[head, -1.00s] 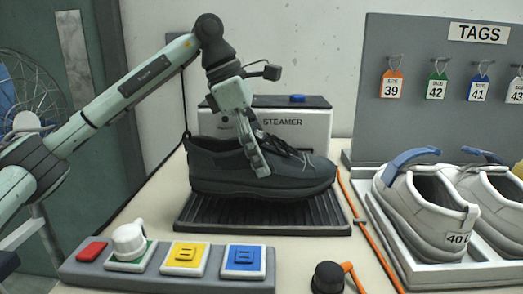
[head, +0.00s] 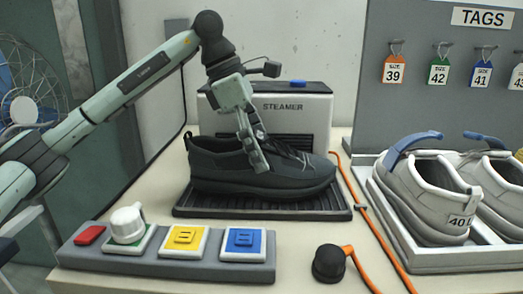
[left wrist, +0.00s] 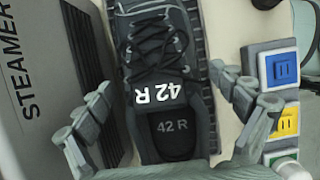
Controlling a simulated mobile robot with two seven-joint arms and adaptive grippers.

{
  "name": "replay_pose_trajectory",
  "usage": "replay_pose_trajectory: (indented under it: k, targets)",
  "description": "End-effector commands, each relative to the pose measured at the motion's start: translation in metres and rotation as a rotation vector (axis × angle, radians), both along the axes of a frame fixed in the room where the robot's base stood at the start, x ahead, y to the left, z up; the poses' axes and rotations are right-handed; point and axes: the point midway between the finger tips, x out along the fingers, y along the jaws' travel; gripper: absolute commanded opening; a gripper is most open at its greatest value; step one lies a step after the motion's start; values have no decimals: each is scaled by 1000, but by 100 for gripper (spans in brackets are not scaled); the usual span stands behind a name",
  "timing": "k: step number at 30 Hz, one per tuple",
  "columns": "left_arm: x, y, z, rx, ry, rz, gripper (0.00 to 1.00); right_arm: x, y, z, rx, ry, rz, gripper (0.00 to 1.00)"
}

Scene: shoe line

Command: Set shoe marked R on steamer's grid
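The dark grey shoe (head: 225,172) is upright, toe to the right, low over the black ribbed grid (head: 325,210) in front of the steamer (head: 305,107). Its sole looks to be at the grid; I cannot tell if any gap is left. In the left wrist view the shoe (left wrist: 160,100) reads "42 R" on the tongue and inside. My left gripper (head: 258,168) is at its upper middle. My right gripper is not in view.
A button panel (head: 160,262) stands in front of the grid. A black knob-like head (head: 328,263) with an orange hose lies at the front. Pale shoes, one marked 40, sit in a white tray (head: 440,262) at right. A tag board (head: 420,110) stands behind.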

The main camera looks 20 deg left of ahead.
Motion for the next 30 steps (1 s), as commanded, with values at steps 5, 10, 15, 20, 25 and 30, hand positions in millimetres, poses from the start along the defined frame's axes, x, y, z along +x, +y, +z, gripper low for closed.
replay_pose_trajectory:
  k: [5, 10, 15, 20, 25, 30]
  targets:
    - [0, 0, 0, 1, 1, 0, 100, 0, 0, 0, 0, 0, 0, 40]
    - [0, 1, -1, 2, 3, 0, 100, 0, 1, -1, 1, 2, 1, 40]
    - [-1, 7, 16, 1, -2, 1, 100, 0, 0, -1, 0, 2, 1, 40]
    - [-5, 19, 48, 0, -3, 1, 100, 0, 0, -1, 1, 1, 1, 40]
    - [-9, 32, 81, -1, -2, 1, 100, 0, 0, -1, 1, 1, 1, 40]
    - [-12, 41, 102, 1, 0, 1, 100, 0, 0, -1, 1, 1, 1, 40]
